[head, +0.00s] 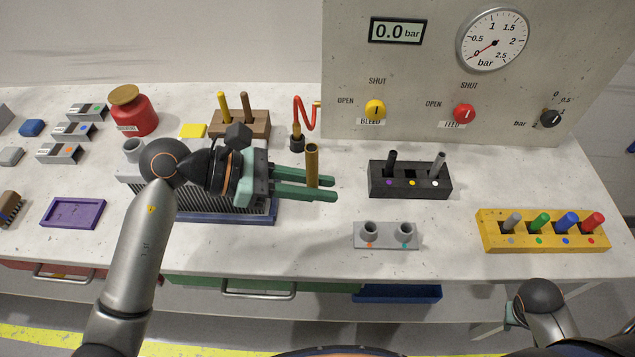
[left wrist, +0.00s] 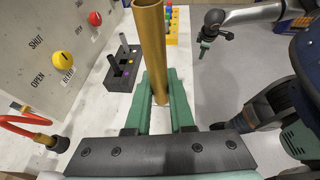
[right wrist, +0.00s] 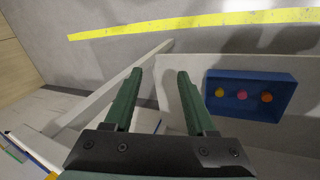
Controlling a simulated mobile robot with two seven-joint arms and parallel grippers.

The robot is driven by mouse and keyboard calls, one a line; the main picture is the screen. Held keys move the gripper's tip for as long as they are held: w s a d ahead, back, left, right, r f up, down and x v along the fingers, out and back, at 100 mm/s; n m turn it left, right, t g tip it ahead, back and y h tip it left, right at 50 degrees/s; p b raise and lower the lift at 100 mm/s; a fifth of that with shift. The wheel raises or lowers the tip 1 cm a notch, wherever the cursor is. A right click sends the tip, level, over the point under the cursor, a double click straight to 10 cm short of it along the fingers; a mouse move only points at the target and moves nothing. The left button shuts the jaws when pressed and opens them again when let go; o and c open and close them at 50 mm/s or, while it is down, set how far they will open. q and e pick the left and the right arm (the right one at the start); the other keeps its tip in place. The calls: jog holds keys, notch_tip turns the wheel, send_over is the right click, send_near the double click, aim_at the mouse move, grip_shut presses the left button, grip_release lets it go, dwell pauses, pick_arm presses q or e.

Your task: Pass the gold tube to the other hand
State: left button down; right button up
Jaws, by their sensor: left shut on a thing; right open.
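The gold tube (head: 312,160) stands upright between the fingers of my left gripper (head: 308,188) in the head view. My left gripper is shut on it, above the table in front of the panel. In the left wrist view the tube (left wrist: 152,45) rises between the green fingers of the left gripper (left wrist: 160,105). My right gripper is open and empty in the right wrist view (right wrist: 155,95), pointing down past the table's front edge. In the head view the right arm is low at the lower right, and its fingers are mostly hidden.
A black rack (head: 410,190) with two rods and a grey two-cup holder (head: 388,243) stand right of the left gripper. A yellow rack (head: 540,243) with coloured pegs is at the right. A blue bin (right wrist: 250,98) hangs below the table. The panel (head: 590,60) stands behind.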

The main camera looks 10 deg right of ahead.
jog(key=w+a+f+n+t+y, duration=0.1)
jog(key=w+a+f+n+t, duration=0.15)
jog(key=a, duration=0.35)
jog(key=w+a+f+n+t+y, duration=0.2)
jog(key=w+a+f, duration=0.1)
jog(key=a, duration=0.4)
jog(key=w+a+r+n+t+y, duration=0.1)
jog(key=w+a+t, duration=0.1)
jog(key=a, duration=0.3)
jog(key=w+a+r+n+t+y, duration=0.1)
jog(key=w+a+r+t, duration=0.1)
jog(key=a, duration=0.4)
jog(key=w+a+r+n+t+y, duration=0.1)
jog(key=w+a+r+t, duration=0.1)
jog(key=w+a, duration=0.2)
jog(key=shift+w+a+y, duration=0.25)
jog(key=shift+a+y, duration=0.05)
jog(key=shift+a, duration=0.6)
